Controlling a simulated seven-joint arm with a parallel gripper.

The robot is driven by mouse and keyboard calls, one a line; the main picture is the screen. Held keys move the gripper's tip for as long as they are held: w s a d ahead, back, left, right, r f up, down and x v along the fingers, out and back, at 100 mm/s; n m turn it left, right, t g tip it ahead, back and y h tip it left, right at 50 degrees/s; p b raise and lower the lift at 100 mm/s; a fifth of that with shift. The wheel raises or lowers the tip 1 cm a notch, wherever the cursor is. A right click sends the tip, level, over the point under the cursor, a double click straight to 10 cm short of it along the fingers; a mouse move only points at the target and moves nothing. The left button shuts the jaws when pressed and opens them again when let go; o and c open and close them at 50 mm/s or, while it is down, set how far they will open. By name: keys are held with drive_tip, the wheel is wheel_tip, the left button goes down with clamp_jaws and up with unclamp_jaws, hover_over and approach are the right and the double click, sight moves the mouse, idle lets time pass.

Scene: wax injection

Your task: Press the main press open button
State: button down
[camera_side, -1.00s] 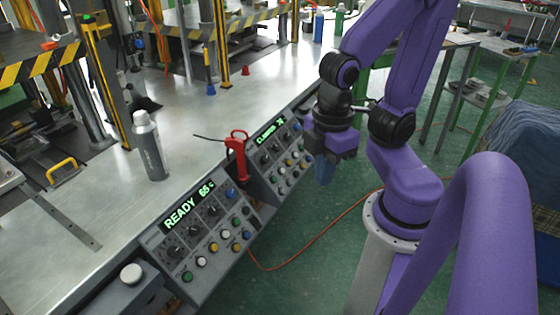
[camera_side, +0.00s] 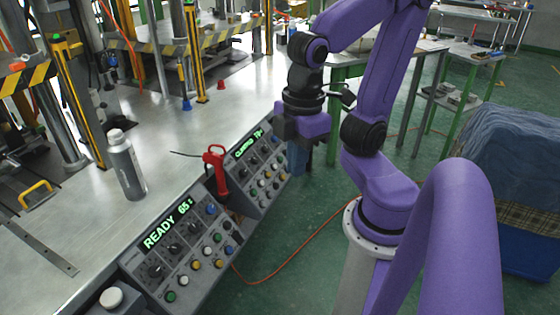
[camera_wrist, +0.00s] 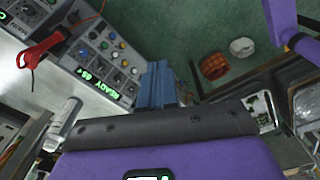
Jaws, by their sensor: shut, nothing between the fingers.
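Two sloped control panels with coloured round buttons and black knobs line the bench front. The nearer panel (camera_side: 150,270) has a green READY display (camera_side: 166,228) and green, white, yellow and blue buttons. The farther panel (camera_side: 262,165) has a green display that seems to read CLAMPED. In the wrist view the READY panel (camera_wrist: 72,65) is left of my gripper. Button labels are too small to read, so I cannot tell which is the press open button. My gripper (camera_side: 297,168) points down, shut and empty, right of the farther panel. Its blue fingers (camera_wrist: 158,72) touch no button.
A red-handled tool (camera_side: 216,168) stands between the panels, with a cable. A grey bottle (camera_side: 126,166) stands on the metal bench (camera_side: 90,215). A round white knob (camera_side: 112,297) sits at lower left. An orange hose (camera_side: 310,245) lies on the green floor.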

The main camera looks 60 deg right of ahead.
drive_tip(key=w+d+f+m+t, duration=0.1)
drive_tip(key=w+d+m+t, duration=0.2)
drive_tip(key=w, duration=0.8)
drive_tip(key=w+d+f+m+t, duration=0.1)
drive_tip(key=w+d+m+t, duration=0.2)
drive_tip(key=w, duration=0.8)
drive_tip(key=w+d+m+t+h, duration=0.2)
drive_tip(key=w+d+m, duration=0.15)
drive_tip(key=d, duration=0.75)
drive_tip(key=w+d+m+t+h, duration=0.15)
drive_tip(key=w+d, duration=0.35)
drive_tip(key=d, duration=0.6)
drive_tip(key=s+d+r+m+t+h, duration=0.2)
drive_tip(key=s+d+m+t+h, duration=0.3)
drive_tip(key=s+d, duration=1.3)
wheel_tip(320, 180, down, 32)
drive_tip(key=w+d+h, duration=0.1)
drive_tip(key=w, duration=0.1)
drive_tip(key=shift+w+d+r+m+g, duration=0.25)
drive_tip(key=shift+w+m+g, duration=0.05)
drive_tip(key=shift+m+g, duration=0.1)
